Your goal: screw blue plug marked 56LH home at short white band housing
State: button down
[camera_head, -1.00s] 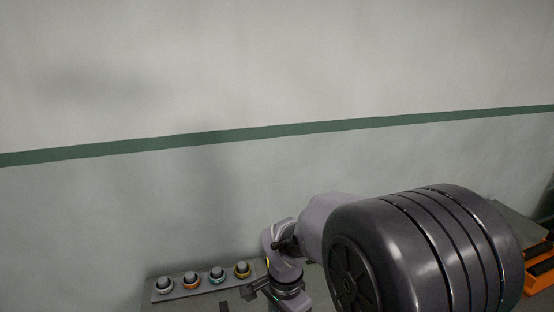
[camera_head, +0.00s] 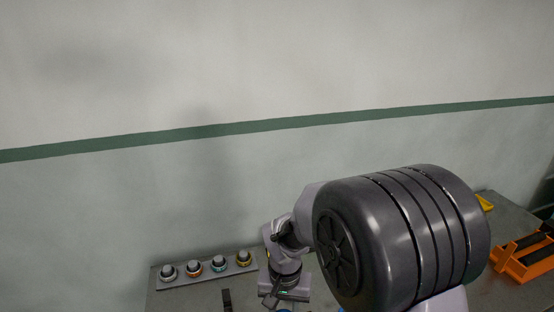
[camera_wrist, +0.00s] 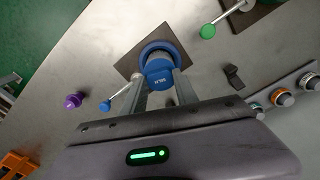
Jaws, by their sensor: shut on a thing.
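In the wrist view, my gripper (camera_wrist: 160,84) is shut on a blue plug (camera_wrist: 159,73). Small light lettering shows on the plug, too small to read surely. Just beyond the plug is a wider blue ring (camera_wrist: 153,47) over a dark square plate (camera_wrist: 183,39), with a blue-ended lever (camera_wrist: 106,106) to the left; I cannot tell whether plug and ring touch. In the head view my gripper (camera_head: 284,293) is low at the bench, and the plug is hidden. A white-banded round piece (camera_head: 168,271) stands leftmost in a rack; it also shows at right in the wrist view (camera_wrist: 308,81).
The rack (camera_head: 208,273) also holds orange-, teal- and yellow-banded pieces. A green-ended lever (camera_wrist: 208,31) stands at the upper right in the wrist view. A black wedge (camera_wrist: 232,76) and a purple piece (camera_wrist: 73,101) lie on the bench. An orange holder (camera_head: 522,262) stands at far right.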

jog(key=n+p, duration=0.1)
jog(key=n, duration=0.3)
jog(key=shift+r, duration=0.15)
jog(key=shift+f+n, duration=0.2)
jog(key=shift+n, duration=0.7)
jog(key=shift+r+n+p, duration=0.2)
jog(key=shift+n+p, duration=0.65)
jog(key=shift+n, duration=0.25)
jog(key=n+p, duration=0.1)
jog(key=n, duration=0.3)
jog(key=shift+p, duration=0.4)
jog(key=c, duration=1.7)
grip_release()
jog(key=shift+f+n, duration=0.2)
jog(key=shift+n, duration=0.1)
jog(key=shift+c, duration=0.2)
jog(key=shift+b, duration=0.3)
grip_shut()
